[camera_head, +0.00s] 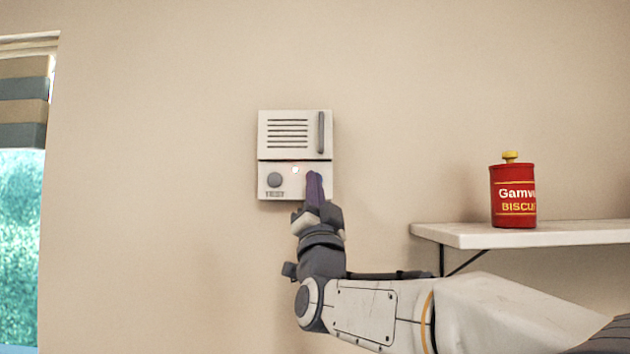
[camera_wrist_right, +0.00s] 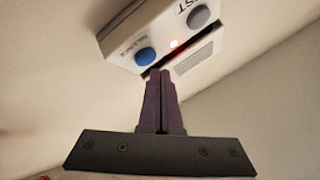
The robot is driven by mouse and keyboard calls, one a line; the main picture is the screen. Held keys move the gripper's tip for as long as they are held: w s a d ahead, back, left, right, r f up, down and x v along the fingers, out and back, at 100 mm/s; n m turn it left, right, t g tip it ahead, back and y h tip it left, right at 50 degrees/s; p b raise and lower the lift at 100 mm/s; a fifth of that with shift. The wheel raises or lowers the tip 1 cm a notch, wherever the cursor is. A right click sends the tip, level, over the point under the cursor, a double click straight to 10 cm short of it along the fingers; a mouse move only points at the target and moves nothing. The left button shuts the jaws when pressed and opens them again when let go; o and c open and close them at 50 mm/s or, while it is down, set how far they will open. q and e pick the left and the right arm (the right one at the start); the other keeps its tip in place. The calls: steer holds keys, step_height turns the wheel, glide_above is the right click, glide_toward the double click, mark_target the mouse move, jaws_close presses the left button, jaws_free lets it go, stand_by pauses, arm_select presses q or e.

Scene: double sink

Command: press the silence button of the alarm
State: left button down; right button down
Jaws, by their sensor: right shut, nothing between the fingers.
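The alarm (camera_head: 295,152) is a pale box on the wall with a slotted upper half and a lower button panel. In the right wrist view, a blue button (camera_wrist_right: 145,56) with a small blurred label sits on the alarm (camera_wrist_right: 125,38). A grey button (camera_wrist_right: 197,16) beside it is marked TEST; it also shows in the head view (camera_head: 275,180). My right gripper (camera_head: 314,174) is shut and empty. Its fingertips (camera_wrist_right: 160,72) are right by the blue button; I cannot tell whether they touch it. In the head view the gripper hides the blue button. My left gripper is not in view.
A small lit lamp (camera_head: 295,170) shows on the alarm's panel. A white shelf (camera_head: 465,236) with a red biscuit tin (camera_head: 513,196) is to the right, above my right forearm. A window (camera_head: 20,230) with a striped blind is at the left. The wall around the alarm is bare.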

steer(key=shift+w, duration=0.45)
steer(key=shift+w+b, duration=0.3)
steer(key=shift+w, duration=0.2)
stand_by(0.6)
steer(key=shift+s, duration=0.1)
steer(key=shift+s+b, duration=0.85)
steer(key=shift+b, duration=0.05)
